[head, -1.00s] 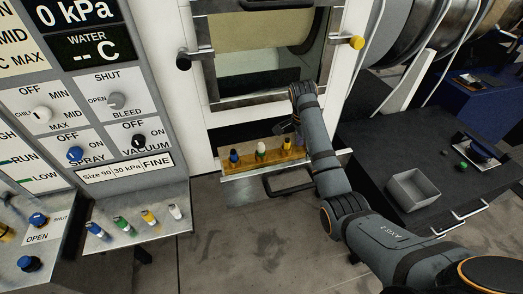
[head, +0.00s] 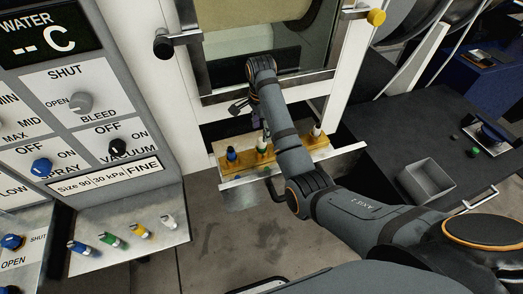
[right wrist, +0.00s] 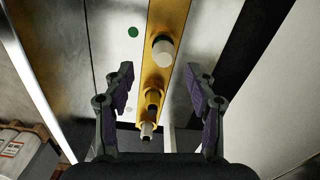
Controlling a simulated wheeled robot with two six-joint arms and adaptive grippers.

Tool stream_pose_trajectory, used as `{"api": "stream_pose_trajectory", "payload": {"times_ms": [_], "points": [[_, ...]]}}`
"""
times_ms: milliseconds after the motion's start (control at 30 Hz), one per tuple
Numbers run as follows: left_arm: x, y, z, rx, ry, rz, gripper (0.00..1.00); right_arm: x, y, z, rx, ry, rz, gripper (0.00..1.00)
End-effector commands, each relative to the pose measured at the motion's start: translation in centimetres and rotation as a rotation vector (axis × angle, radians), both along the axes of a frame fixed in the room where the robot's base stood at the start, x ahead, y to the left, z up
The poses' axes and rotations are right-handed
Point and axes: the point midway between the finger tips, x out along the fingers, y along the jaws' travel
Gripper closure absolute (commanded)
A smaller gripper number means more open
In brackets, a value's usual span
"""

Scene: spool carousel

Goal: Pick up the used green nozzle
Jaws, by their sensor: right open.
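A gold-coloured rack (head: 245,156) below the machine window holds a blue nozzle (head: 232,154), a green nozzle (head: 263,144) with a pale tip, and a white-tipped nozzle (head: 316,130) to the right. My right forearm crosses the rack and hides part of it. My right gripper (head: 247,110) is behind and above the rack's left part. In the right wrist view the gripper (right wrist: 160,95) is open and empty, its fingers on either side of the rack (right wrist: 173,15). A white-topped nozzle (right wrist: 163,52) and a yellowish nozzle (right wrist: 152,100) show there. My left gripper is out of view.
Blue, green, yellow and white pieces lie on the console ledge (head: 180,238) at left. A black worktop (head: 390,150) at right holds a grey open box (head: 428,180) and a small green piece (head: 475,152). Metal walls stand close around the rack.

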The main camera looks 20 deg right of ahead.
Motion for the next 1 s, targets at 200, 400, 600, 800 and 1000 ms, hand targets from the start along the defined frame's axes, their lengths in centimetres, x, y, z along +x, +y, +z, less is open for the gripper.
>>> {"api": "stream_pose_trajectory", "payload": {"times_ms": [200, 400, 600, 800, 1000], "points": [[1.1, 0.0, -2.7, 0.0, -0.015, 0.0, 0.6, 0.0, 0.0, -2.7, 0.0, -0.001, 0.0, 0.44], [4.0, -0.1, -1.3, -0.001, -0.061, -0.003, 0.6, 0.0, -0.2, -4.3, -0.001, 0.005, -0.001, 0.44], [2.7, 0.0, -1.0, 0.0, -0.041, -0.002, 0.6, 0.1, -0.3, -7.3, 0.0, 0.002, 0.0, 0.44], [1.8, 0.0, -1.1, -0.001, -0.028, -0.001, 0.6, 0.1, -0.3, -7.7, -0.001, -0.001, 0.0, 0.44], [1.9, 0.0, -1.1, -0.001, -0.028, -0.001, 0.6, 0.1, -0.3, -7.7, -0.001, 0.0, 0.0, 0.64]]}}
